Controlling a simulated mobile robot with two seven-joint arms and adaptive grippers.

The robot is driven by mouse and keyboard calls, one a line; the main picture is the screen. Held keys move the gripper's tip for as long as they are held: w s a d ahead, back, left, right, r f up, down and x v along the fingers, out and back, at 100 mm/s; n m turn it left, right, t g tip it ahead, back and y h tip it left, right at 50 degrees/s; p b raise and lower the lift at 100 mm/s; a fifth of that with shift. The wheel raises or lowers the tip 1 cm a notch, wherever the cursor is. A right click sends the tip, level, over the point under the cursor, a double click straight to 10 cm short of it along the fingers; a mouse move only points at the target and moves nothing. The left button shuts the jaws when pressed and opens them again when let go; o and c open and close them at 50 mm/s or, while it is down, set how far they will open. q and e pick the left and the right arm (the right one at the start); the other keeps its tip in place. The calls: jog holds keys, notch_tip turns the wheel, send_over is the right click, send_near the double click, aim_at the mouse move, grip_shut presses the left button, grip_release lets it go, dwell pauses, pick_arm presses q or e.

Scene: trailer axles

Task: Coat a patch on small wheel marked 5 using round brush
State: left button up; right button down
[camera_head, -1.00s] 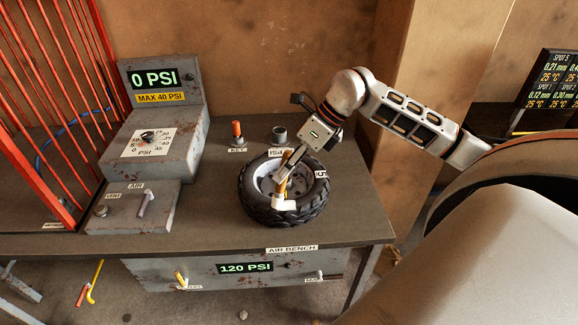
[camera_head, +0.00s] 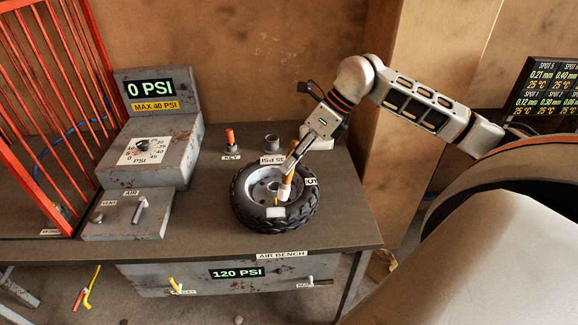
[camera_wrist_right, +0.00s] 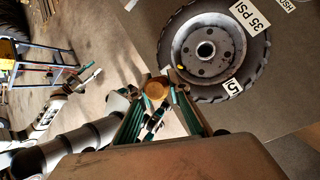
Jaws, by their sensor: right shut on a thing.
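The small wheel marked 5 (camera_head: 243,208) lies flat on the air bench, a black treaded tyre on a grey hub. Its "5" tag is on the right side; the tag and the bolt-holed hub also show in the right wrist view (camera_wrist_right: 184,58). My right gripper (camera_head: 292,164) is shut on the round brush (camera_head: 287,180), holding it tilted over the wheel's right half. The brush's pale head is low over the hub; whether it touches is unclear. In the right wrist view my gripper (camera_wrist_right: 157,103) surrounds the brush's round tan end (camera_wrist_right: 155,89). My left gripper is out of view.
The grey gauge box (camera_head: 150,150) and valve box (camera_head: 130,215) stand left on the air bench (camera_head: 215,190). An orange-topped key (camera_head: 230,138) and a grey cup (camera_head: 271,143) stand behind the wheel. Red bars (camera_head: 60,110) rise at far left. A readout screen (camera_head: 548,88) is at right.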

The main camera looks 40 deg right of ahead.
jog(key=shift+r+p, duration=0.55)
jog(key=shift+r, duration=0.8)
